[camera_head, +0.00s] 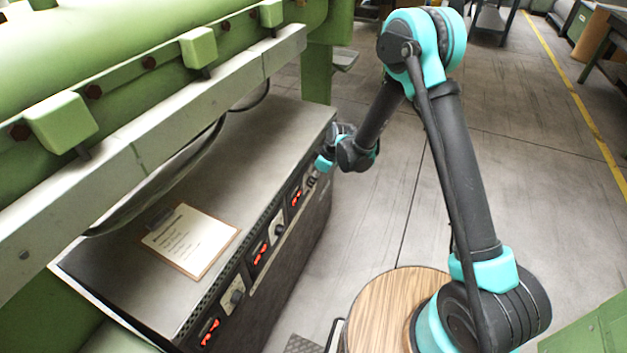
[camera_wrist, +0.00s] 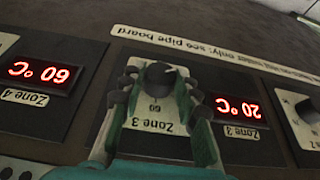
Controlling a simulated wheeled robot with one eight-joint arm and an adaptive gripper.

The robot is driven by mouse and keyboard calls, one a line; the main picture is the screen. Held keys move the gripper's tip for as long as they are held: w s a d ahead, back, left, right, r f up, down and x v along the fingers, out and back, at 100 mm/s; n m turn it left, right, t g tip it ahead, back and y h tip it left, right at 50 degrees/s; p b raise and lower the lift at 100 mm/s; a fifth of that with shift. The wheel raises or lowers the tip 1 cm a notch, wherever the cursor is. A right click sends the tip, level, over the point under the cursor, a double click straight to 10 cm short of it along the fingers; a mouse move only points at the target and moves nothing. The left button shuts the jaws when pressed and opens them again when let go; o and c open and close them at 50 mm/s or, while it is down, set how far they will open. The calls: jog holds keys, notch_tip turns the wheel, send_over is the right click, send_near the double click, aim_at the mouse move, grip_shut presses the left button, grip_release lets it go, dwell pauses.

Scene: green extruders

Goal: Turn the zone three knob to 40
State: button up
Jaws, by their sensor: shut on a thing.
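The zone three knob (camera_wrist: 158,74) is a dark round knob on a pale plate lettered Zone 3, upside down in the wrist view. A 60 mark shows on the plate beside it. My gripper (camera_wrist: 161,88) has its two fingers on either side of the knob, closed on it. The Zone 3 display (camera_wrist: 237,108) glows red and reads 20 °C. In the head view my gripper (camera_head: 324,163) is at the far end of the control panel, and it and the arm hide most of the knob.
The Zone 4 display (camera_wrist: 42,74) reads 60 °C. Another knob (camera_wrist: 308,108) sits at the right edge. A clipboard (camera_head: 190,241) lies on the cabinet top (camera_head: 262,150). The green extruder (camera_head: 130,45) overhangs the cabinet. Open floor (camera_head: 345,240) lies to the cabinet's right.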

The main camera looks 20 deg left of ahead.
jog(key=shift+w+g, duration=0.15)
jog(key=shift+g, duration=0.15)
jog(key=g, duration=0.1)
jog(key=m+g, duration=0.1)
jog(key=g, duration=0.1)
jog(key=shift+w+f, duration=0.1)
jog(key=shift+w, duration=0.2)
jog(key=g, duration=0.3)
jog(key=m+g+y, duration=0.1)
jog(key=g, duration=0.1)
jog(key=shift+w+f+g, duration=0.2)
jog(key=shift+g, duration=0.2)
jog(key=o, duration=1.2)
jog(key=shift+c, duration=0.2)
notch_tip(320, 180, up, 10)
